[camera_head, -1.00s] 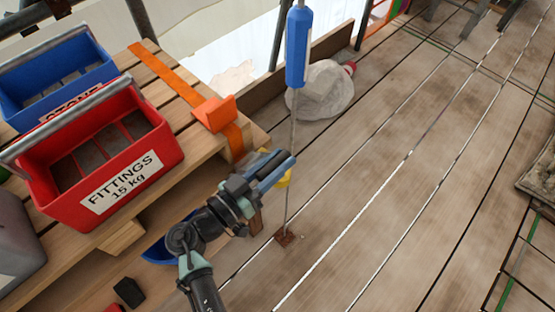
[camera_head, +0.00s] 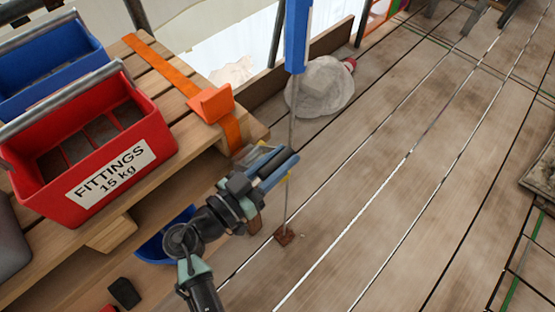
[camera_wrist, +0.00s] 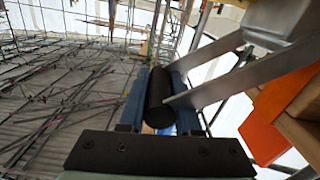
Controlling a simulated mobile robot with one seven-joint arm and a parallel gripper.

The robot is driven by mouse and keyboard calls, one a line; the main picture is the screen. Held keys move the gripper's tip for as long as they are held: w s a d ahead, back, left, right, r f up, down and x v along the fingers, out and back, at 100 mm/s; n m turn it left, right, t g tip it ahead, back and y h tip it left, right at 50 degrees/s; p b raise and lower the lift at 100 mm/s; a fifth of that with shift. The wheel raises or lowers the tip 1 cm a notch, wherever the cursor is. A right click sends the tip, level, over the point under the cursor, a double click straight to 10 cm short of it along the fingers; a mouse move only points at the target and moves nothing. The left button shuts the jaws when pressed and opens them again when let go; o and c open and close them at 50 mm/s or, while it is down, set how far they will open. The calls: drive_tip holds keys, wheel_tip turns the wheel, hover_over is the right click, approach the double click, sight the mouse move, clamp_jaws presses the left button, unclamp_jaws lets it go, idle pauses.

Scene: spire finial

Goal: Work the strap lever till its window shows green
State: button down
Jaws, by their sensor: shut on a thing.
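The orange strap (camera_head: 165,65) runs over a wooden pallet stack. An orange housing (camera_head: 210,103) sits on it at the stack's edge and also shows at the right of the wrist view (camera_wrist: 264,137). In the wrist view the strap lever's grey metal arms (camera_wrist: 215,88) reach from the right to a black round grip (camera_wrist: 160,98). My gripper (camera_head: 276,168) has blue fingers, which are closed on either side of this grip. It is beside the stack's corner, below and right of the housing. I cannot make out the window or its colour.
A red fittings crate (camera_head: 95,150) and a blue crate (camera_head: 50,65) stand on the pallets (camera_head: 185,118). A pale sack (camera_head: 320,88) lies behind. The plank floor at right is mostly clear.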

drive_tip(key=f+m+b, duration=0.1)
drive_tip(key=b, duration=0.2)
drive_tip(key=s+d+f+m+b, duration=0.1)
drive_tip(key=b, duration=0.2)
drive_tip(key=shift+f, duration=0.2)
drive_tip(key=shift+r+m, duration=0.1)
drive_tip(key=shift+m, duration=0.2)
drive_tip(key=c, duration=0.6)
unclamp_jaws()
drive_tip(key=v, duration=1.3)
drive_tip(key=shift+b, duration=0.35)
